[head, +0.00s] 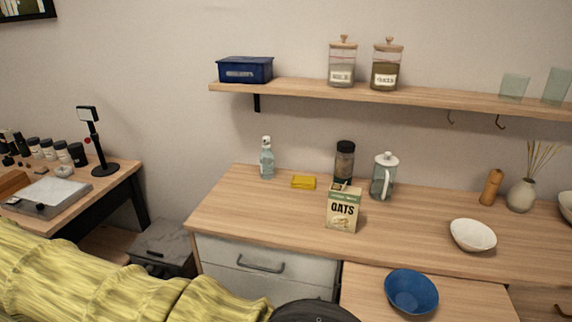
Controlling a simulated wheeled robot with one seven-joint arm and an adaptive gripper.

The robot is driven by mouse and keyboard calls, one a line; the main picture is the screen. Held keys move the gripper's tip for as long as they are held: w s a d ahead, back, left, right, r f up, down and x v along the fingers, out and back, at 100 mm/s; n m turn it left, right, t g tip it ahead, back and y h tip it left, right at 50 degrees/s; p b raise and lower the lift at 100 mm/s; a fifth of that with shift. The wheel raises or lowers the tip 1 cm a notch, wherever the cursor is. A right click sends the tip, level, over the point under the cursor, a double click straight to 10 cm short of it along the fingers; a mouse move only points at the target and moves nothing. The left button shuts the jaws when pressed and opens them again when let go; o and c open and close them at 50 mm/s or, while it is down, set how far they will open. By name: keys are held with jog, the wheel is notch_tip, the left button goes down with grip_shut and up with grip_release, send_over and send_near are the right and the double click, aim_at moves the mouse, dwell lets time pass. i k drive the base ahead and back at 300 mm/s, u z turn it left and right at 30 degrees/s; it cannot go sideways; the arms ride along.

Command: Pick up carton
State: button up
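A carton of oats (343,211), cream and green with dark lettering, stands upright on the wooden counter (265,214), near its front edge. My arm, in a yellow-green sleeve, crosses the lower left of the head view. A dark rounded part of my arm shows at the bottom edge. My gripper's fingers are not in view. Nothing in view touches the carton's front.
A dark-lidded jar (344,160) and a glass press (383,177) stand close behind the carton. A yellow sponge (304,182) and a spray bottle (266,159) are to its left. A white bowl (473,235) is right; a blue bowl (411,291) sits lower in front. A shelf (300,92) hangs above.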

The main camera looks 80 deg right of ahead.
aim_at(344, 200)
jog(key=u, duration=0.5)
jog(key=i, duration=1.3)
jog(key=z, duration=3.15)
